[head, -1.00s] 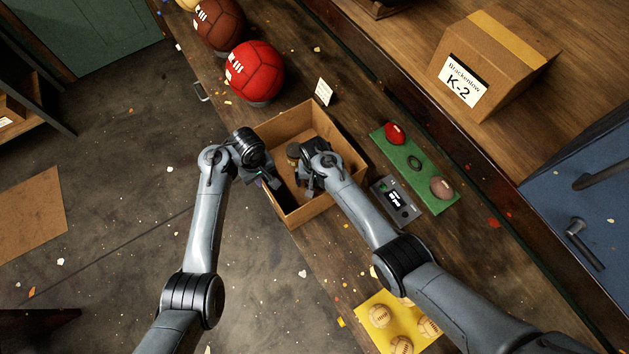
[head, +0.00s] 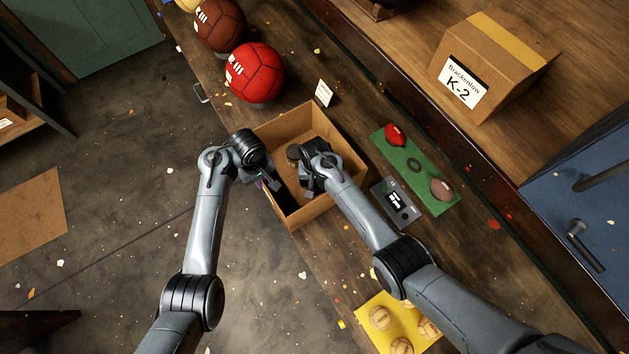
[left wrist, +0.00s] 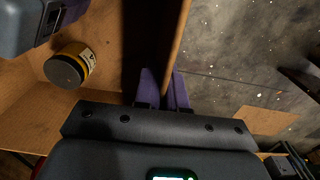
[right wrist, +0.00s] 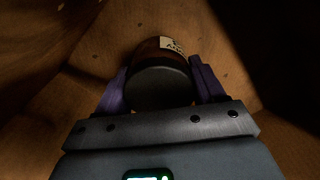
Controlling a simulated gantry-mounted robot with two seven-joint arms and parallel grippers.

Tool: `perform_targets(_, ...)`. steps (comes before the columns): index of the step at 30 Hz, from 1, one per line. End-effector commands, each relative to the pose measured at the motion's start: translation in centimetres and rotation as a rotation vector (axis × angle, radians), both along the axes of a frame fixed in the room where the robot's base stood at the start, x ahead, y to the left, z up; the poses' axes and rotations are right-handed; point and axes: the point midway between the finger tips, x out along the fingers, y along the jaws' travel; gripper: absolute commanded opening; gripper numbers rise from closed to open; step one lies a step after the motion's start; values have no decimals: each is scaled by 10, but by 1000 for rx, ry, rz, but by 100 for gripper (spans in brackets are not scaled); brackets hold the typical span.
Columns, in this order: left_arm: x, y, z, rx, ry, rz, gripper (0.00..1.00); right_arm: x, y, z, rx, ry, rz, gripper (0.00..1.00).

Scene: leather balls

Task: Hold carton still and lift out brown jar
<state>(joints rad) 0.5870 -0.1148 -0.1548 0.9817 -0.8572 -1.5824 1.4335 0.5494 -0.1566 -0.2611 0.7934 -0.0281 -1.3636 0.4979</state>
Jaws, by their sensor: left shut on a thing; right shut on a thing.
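The open cardboard carton (head: 345,151) stands on the wooden bench. My left gripper (head: 262,181) is shut on the carton's near-left wall; in the left wrist view its purple fingers (left wrist: 165,88) pinch the wall edge (left wrist: 180,35). The brown jar (right wrist: 148,48) has a dark lid and a pale label. My right gripper (right wrist: 160,88) reaches into the carton and is shut on the jar, one finger on each side. I cannot tell whether the jar touches the carton floor.
A small white card (head: 323,93) stands behind the carton. A red ball (head: 255,72) and a brown ball (head: 219,25) sit further back. Right of the carton are a green mat (head: 416,166) and a grey device (head: 396,201). A yellow mat (head: 372,318) with baseballs lies in front.

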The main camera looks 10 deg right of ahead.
Motion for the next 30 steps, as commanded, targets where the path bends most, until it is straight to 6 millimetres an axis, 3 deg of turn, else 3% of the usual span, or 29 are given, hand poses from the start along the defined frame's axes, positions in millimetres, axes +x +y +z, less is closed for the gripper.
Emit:
perform_targets(18,0,0,0,-1,-1,0,0,1,0,86,0,-3,0,30)
perform_targets(30,0,0,0,0,-1,0,0,0,0,96,0,-1,0,30)
